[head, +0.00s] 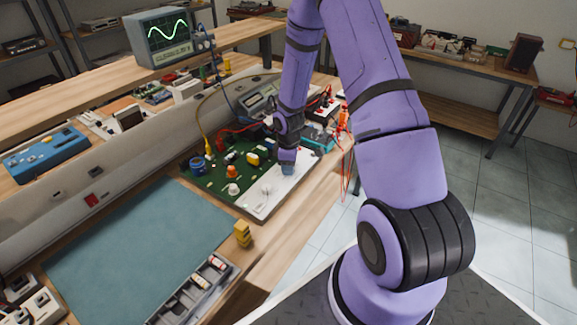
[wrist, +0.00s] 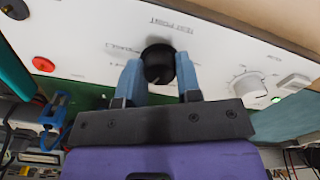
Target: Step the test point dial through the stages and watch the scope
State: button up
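The test point dial (wrist: 158,64) is a black round knob on a white panel, under the printed words "TEST POINT". My gripper (wrist: 158,72) has one blue finger on each side of the dial, with no clear gap between fingers and knob. In the head view my gripper (head: 287,168) points down at the white panel (head: 262,203) at the front of the green board (head: 215,176); the dial is hidden there. The scope (head: 160,37) stands on the raised shelf and shows a green wave of about two cycles on a dark screen.
A smaller white knob (wrist: 249,86) sits right of the dial in the wrist view, and a red button (wrist: 43,64) is at left. Yellow and red leads run behind the board. A teal mat (head: 140,245) and a parts tray (head: 195,290) lie on the bench.

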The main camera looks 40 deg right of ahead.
jog(key=shift+m, duration=0.3)
jog(key=m, duration=0.3)
jog(key=shift+m, duration=2)
jog(key=o, duration=0.9)
jog(key=shift+o, duration=0.2)
jog(key=shift+r, duration=0.1)
notch_tip(320, 180, up, 11)
jog(key=shift+f, duration=0.2)
